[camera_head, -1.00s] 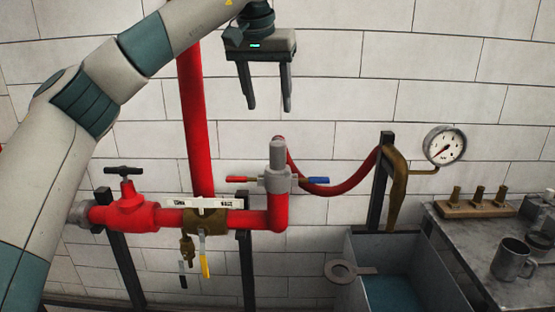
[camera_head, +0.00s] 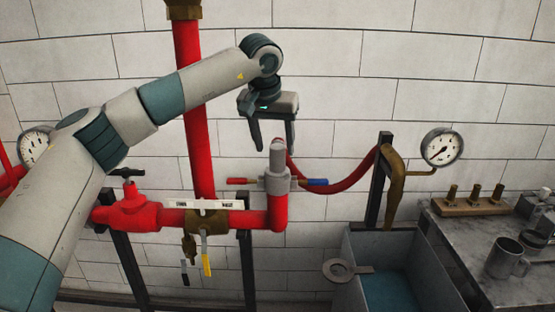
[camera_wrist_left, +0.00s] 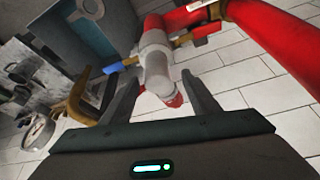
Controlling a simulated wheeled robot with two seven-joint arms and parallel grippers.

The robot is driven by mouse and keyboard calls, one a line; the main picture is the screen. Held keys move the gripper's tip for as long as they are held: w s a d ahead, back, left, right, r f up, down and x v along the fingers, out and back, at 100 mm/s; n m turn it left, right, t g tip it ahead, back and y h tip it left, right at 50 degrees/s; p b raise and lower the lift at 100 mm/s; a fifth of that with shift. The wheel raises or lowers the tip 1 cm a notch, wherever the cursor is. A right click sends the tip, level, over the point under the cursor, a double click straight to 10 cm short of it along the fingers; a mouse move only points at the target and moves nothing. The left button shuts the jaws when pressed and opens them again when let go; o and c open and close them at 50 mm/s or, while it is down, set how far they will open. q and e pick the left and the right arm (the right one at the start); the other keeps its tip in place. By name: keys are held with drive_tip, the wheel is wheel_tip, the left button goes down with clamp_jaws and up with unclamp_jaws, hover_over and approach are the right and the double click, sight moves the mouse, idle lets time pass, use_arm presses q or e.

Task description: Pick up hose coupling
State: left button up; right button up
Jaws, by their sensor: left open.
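The hose coupling looks to be the light grey cylinder (camera_head: 277,158) standing upright on top of the grey valve body (camera_head: 277,182), with the red hose (camera_head: 340,186) running off behind it to the right. My left gripper (camera_head: 275,146) is open and points down just above the coupling, its fingers apart on either side of its top. In the left wrist view the grey coupling (camera_wrist_left: 157,72) shows between and beyond the two open fingers (camera_wrist_left: 159,80). Nothing is visibly held. Whether a finger touches the coupling I cannot tell. My right gripper is not in view.
A red pipe (camera_head: 197,110) rises left of the gripper. A red valve (camera_head: 130,208) is below my left arm. A dark post (camera_head: 376,190) with a brass hook, a gauge (camera_head: 441,147), an open bin (camera_head: 350,260) and a bench (camera_head: 450,235) stand right. The wall behind is bare.

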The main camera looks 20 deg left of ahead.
sight(278, 157)
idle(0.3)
use_arm(q)
drive_tip(key=shift+f+p, duration=0.25)
drive_tip(key=shift+p, duration=0.1)
drive_tip(key=p+x, duration=0.1)
drive_tip(key=x, duration=0.1)
drive_tip(key=p+x, duration=0.1)
drive_tip(key=shift+w+d+f, duration=0.1)
drive_tip(key=shift+d+f, duration=0.1)
drive_tip(key=shift+f, duration=0.15)
drive_tip(key=shift+w+f, duration=0.15)
drive_tip(key=shift+f, duration=0.3)
drive_tip(key=c, duration=1)
drive_tip(key=shift+r, duration=0.1)
drive_tip(key=shift+c, duration=0.2)
